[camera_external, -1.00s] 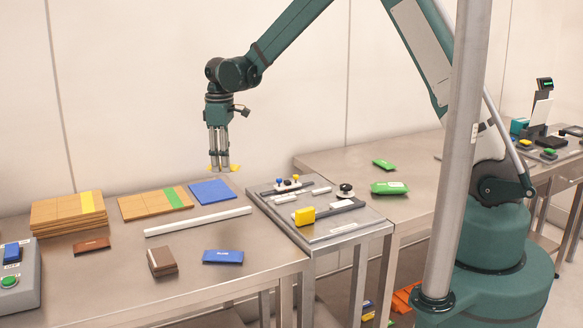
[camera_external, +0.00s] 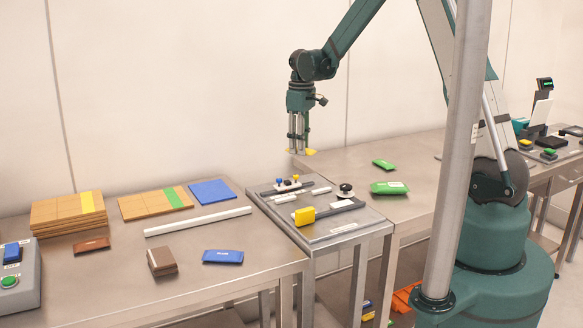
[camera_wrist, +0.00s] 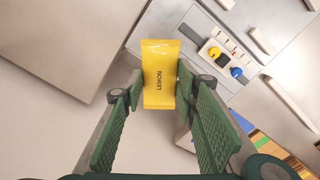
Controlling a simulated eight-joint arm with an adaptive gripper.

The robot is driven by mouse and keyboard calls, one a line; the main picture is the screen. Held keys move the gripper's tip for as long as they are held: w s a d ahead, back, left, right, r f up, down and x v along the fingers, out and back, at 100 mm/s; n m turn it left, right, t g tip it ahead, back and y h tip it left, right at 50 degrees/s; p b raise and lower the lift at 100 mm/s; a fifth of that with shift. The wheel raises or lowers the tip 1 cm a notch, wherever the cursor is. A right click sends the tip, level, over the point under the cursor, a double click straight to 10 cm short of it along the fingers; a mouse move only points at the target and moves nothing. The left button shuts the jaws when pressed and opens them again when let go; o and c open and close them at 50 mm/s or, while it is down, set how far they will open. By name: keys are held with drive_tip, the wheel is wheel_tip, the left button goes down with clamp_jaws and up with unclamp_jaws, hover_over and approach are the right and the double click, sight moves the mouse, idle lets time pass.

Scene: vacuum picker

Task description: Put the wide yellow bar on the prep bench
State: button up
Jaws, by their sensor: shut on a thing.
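The wide yellow bar, marked LEMON, shows in the wrist view (camera_wrist: 158,72) between the green finger pads. My gripper (camera_wrist: 160,90) is shut on it. In the external view, my gripper (camera_external: 300,149) points down, with small yellow edges of the bar (camera_external: 311,152) showing at its tips. It is in the air behind the middle fixture, near the back left corner of the right bench (camera_external: 340,168). A left bench (camera_external: 100,290) stands in front at left. I cannot tell which bench is the prep bench.
The middle fixture (camera_external: 345,232) carries rails, knobs and a yellow block (camera_external: 305,216). Wooden boards (camera_external: 68,212), a blue square (camera_external: 212,191), a white bar (camera_external: 198,221) and small packets occupy the left bench.

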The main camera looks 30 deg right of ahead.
drive_tip(key=s+d+m, duration=0.2)
drive_tip(key=s+d, duration=0.5)
drive_tip(key=d, duration=0.6)
drive_tip(key=s+d+m, duration=0.2)
drive_tip(key=s+d, duration=0.5)
drive_tip(key=d, duration=0.6)
drive_tip(key=s+d+m, duration=0.3)
drive_tip(key=s+d, duration=0.4)
drive_tip(key=d, duration=0.6)
drive_tip(key=shift+d+r, duration=0.15)
drive_tip(key=shift+s, duration=0.1)
drive_tip(key=shift+f+b, duration=0.4)
drive_tip(key=shift+f, duration=2.75)
drive_tip(key=shift+f, duration=1.85)
drive_tip(key=shift+f+b, duration=0.2)
drive_tip(key=shift+b, duration=0.2)
drive_tip(key=o, duration=0.9)
